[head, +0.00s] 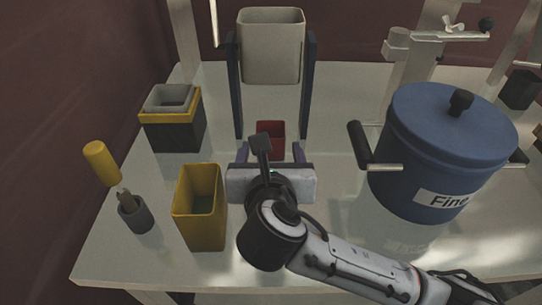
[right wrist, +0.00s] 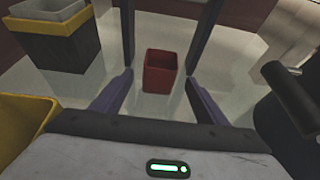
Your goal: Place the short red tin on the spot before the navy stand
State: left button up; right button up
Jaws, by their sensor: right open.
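The short red tin (head: 270,131) stands upright and open-topped on the table, just in front of and between the legs of the navy stand (head: 235,90). The stand holds a cream container (head: 271,48) above. In the right wrist view the tin (right wrist: 160,72) shows whole, centred between the stand's legs. My right gripper (head: 270,149) is open, its purple fingers wide apart with one toward each side of the tin. In the wrist view its fingertips (right wrist: 159,79) show clear gaps to the tin. In the head view the gripper hides the tin's lower part. My left gripper is out of view.
A tall yellow tin (head: 199,207) stands left of my right gripper. Nested black, yellow and grey tins (head: 172,132) are behind it. A grey cup (head: 135,213) and yellow-handled tool (head: 102,163) are far left. A blue pot (head: 440,150) labelled "Fine" stands right.

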jog(key=shift+v, duration=2.05)
